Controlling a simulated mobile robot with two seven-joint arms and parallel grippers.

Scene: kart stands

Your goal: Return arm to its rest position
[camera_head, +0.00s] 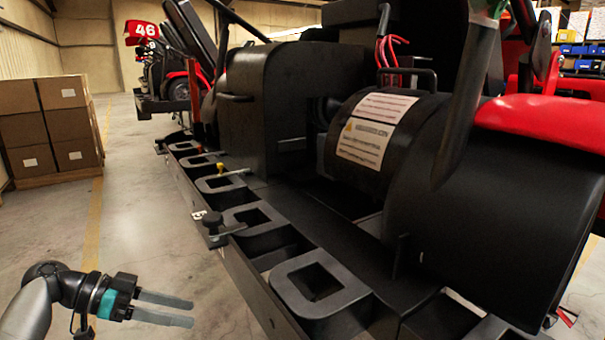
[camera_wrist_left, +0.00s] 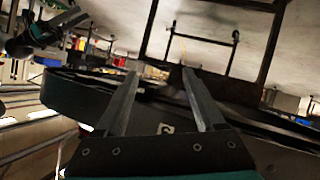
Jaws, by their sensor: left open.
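My left gripper (camera_head: 178,308) is at the lower left of the head view, with grey fingers and a teal band. It is open and empty, apart from the kart stand and over the bare floor. The left wrist view also shows its two fingers (camera_wrist_left: 160,95) spread with nothing between them. The kart (camera_head: 400,140), black with a red panel, rests on a black stand (camera_head: 245,265) whose side rail has several square openings.
Stacked cardboard boxes (camera_head: 48,130) stand at the far left. Another kart with a red 46 plate (camera_head: 142,30) is at the back. A dark knob (camera_head: 212,222) and a small yellow-topped part (camera_head: 220,170) sit on the rail. The floor (camera_head: 140,210) left of the stand is clear.

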